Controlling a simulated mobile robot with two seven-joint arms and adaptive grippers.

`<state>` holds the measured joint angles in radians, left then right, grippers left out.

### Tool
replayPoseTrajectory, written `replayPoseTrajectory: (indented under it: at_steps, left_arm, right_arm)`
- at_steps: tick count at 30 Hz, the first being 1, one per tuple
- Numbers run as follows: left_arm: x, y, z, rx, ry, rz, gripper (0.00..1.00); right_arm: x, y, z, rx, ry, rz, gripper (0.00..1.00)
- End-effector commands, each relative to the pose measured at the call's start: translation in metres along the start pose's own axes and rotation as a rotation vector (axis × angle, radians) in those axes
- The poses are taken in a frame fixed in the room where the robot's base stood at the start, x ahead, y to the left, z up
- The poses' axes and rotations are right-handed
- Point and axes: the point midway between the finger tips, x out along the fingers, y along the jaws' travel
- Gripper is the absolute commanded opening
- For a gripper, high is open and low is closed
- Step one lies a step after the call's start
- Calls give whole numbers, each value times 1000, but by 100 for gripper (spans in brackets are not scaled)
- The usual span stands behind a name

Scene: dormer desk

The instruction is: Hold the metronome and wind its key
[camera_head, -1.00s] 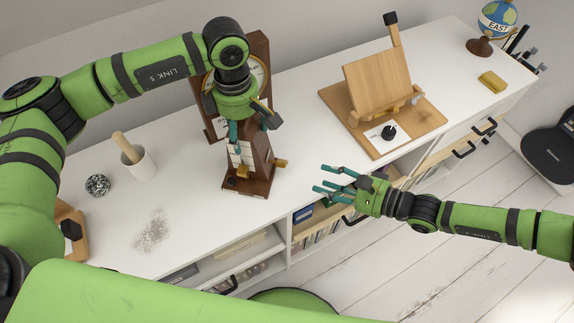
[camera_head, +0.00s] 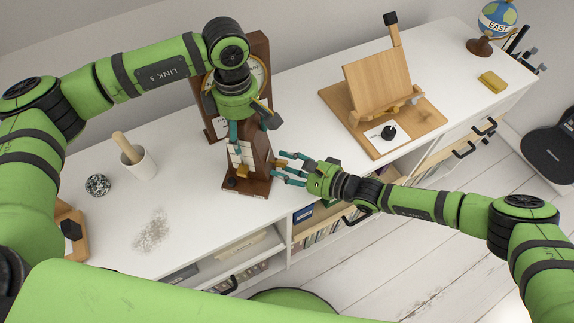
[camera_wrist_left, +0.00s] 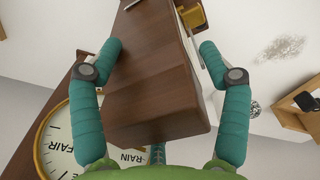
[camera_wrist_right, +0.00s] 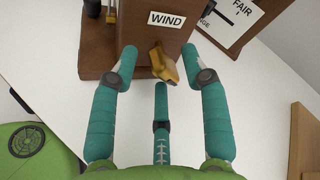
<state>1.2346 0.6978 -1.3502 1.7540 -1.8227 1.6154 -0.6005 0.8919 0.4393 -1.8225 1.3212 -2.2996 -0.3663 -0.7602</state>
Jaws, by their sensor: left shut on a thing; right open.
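The metronome (camera_head: 259,160) is a dark wooden tapered case standing upright on the white desk, under my left gripper (camera_head: 246,137). In the left wrist view my left gripper (camera_wrist_left: 150,57) has its fingers on both sides of the wooden case (camera_wrist_left: 155,85), shut on it. The brass winding key (camera_wrist_right: 163,65) sticks out of the case side under a "WIND" label (camera_wrist_right: 166,19). My right gripper (camera_wrist_right: 160,72) is open, with its fingers spread around the key, which shows between the fingertips. In the head view my right gripper (camera_head: 281,167) is just right of the metronome.
A wooden barometer-like board (camera_head: 262,56) stands right behind the metronome. A mortar with pestle (camera_head: 140,165) and a dark speckled ball (camera_head: 97,185) are to the left. A wooden book stand (camera_head: 378,80) is to the right, with clear desk between.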

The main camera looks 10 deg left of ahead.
Motion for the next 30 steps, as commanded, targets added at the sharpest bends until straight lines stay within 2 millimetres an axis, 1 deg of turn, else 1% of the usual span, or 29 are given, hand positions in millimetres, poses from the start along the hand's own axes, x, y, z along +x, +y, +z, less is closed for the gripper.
replayPoseTrajectory:
  at_steps: [1, 5, 6, 8, 9, 20, 26, 30]
  left_arm:
    - [5, -4, 0, 2, 3, -13, 24]
    - [5, -4, 0, 1, 4, -13, 24]
    - [5, -4, 0, 1, 4, -13, 24]
    - [5, -4, 0, 1, 4, -13, 24]
    - [5, -4, 0, 1, 4, -13, 24]
    - [5, -4, 0, 1, 4, -13, 24]
    - [5, -4, 0, 1, 4, -13, 24]
    - [5, -4, 0, 1, 4, -13, 24]
  right_arm:
    - [0, 1, 0, 0, 0, 0, 46]
    - [0, 1, 0, 1, 0, 0, 46]
    - [0, 1, 0, 1, -1, 0, 30]
    - [0, 1, 0, 1, -1, 0, 6]
    - [0, 1, 0, 1, -1, 0, 0]
    - [0, 0, 1, 21, -3, 10, 0]
    - [1, -1, 2, 100, -6, 45, 0]
    - [1, -2, 3, 196, -8, 86, 0]
